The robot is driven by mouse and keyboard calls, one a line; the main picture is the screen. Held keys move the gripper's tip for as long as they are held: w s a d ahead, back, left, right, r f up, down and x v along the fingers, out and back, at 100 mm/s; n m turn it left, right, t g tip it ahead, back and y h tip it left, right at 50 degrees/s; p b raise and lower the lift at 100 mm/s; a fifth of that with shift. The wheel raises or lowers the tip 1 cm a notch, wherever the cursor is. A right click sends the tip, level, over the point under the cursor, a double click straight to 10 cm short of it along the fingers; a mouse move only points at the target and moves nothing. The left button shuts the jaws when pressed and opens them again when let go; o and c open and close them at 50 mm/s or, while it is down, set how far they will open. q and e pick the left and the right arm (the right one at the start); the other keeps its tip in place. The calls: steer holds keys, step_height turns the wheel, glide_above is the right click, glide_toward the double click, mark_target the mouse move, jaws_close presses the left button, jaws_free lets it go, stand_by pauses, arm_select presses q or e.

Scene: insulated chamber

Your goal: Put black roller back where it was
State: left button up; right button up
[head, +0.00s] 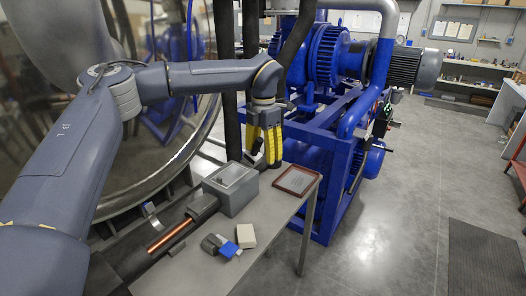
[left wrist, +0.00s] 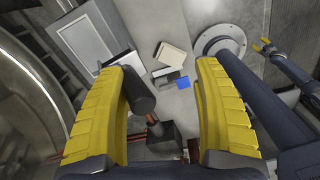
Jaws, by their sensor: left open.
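The black roller (head: 204,206) is a dark cylinder beside the grey box on the table. A copper rod (head: 169,236) extends from its lower left end. In the left wrist view the roller (left wrist: 137,98) shows partly behind the left yellow finger. My left gripper (head: 266,143) points down beyond the box, apart from the roller. Its yellow fingers stand wide apart in the left wrist view (left wrist: 165,110), with nothing held between them. My right gripper (left wrist: 265,46) is small at the upper right of the left wrist view; its opening is unclear.
The grey box (head: 232,188) stands near the left gripper. A brown-framed tray (head: 297,180), a beige block (head: 246,236) and a blue piece (head: 229,250) lie on the table. Blue machinery (head: 330,150) stands behind, and a large round metal chamber at the left. Open floor lies to the right.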

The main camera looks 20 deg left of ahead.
arm_select(q)
jaws_close()
stand_by(0.3)
stand_by(0.4)
